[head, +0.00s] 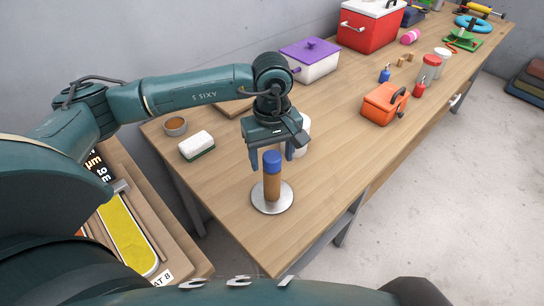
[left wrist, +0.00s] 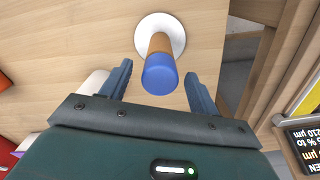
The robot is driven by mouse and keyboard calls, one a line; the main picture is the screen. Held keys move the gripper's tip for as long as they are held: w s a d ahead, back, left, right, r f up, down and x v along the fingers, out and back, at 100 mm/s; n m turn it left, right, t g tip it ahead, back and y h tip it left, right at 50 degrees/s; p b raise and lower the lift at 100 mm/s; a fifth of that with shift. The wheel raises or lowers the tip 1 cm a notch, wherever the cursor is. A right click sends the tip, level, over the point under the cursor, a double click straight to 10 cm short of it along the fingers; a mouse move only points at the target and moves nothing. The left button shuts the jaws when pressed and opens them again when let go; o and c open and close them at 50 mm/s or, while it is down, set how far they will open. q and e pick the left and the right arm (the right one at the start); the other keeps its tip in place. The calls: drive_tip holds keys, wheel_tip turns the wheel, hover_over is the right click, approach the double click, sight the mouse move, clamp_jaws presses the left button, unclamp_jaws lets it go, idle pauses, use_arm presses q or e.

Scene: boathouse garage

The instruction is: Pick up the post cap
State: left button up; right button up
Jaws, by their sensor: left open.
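The blue post cap (head: 272,161) sits on top of an upright brown post (head: 272,187) on a round pale base plate (head: 264,204), near the front end of the workbench. My right gripper is not in view.
A white container (head: 303,133) stands just behind the gripper. A white and green sponge (head: 196,145) and a small bowl (head: 175,126) lie to the left. An orange toolbox (head: 383,104) stands to the right. The bench (head: 320,200) is bare right of the post.

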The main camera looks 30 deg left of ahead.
use_arm(q)
drive_tip(key=c, duration=1)
